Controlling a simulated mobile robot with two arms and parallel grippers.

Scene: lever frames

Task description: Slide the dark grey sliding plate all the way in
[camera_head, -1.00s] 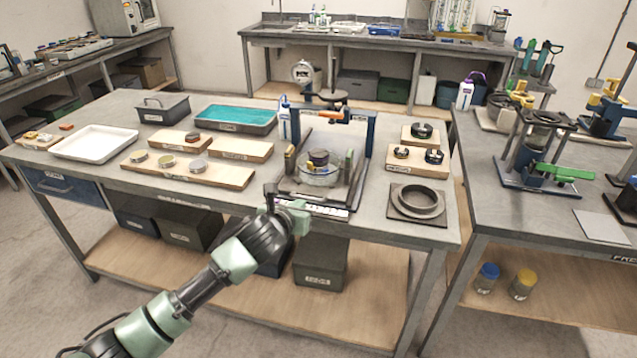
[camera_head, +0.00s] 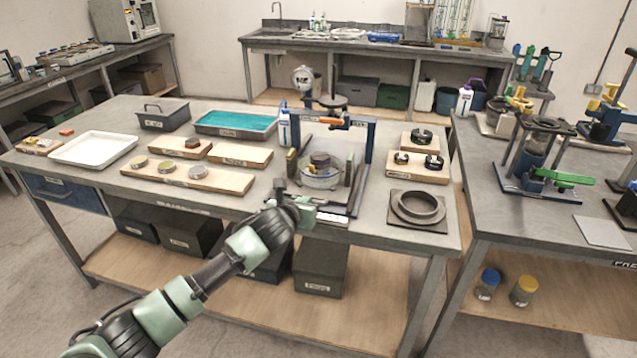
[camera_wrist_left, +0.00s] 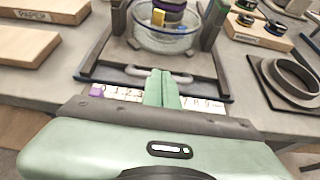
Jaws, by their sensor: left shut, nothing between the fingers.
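The dark grey sliding plate (camera_head: 340,194) lies low in a blue-posted frame (camera_head: 369,145) on the middle table. In the left wrist view the plate (camera_wrist_left: 122,56) has a light grey bar handle (camera_wrist_left: 183,78) along its near edge. A clear glass bowl (camera_head: 320,178) with dark and yellow pieces stands above the plate. My left gripper (camera_head: 309,202) is at the frame's front edge. In the wrist view its green fingers (camera_wrist_left: 162,76) are shut and empty, overlapping the handle's middle; I cannot tell whether they touch it. My right gripper is not in view.
A numbered white scale strip (camera_wrist_left: 120,92) runs along the frame's front. A wooden board with round pieces (camera_head: 225,180) is to the left. A dark ring on a square base (camera_head: 417,208) and a wooden block with black knobs (camera_head: 418,172) are to the right.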

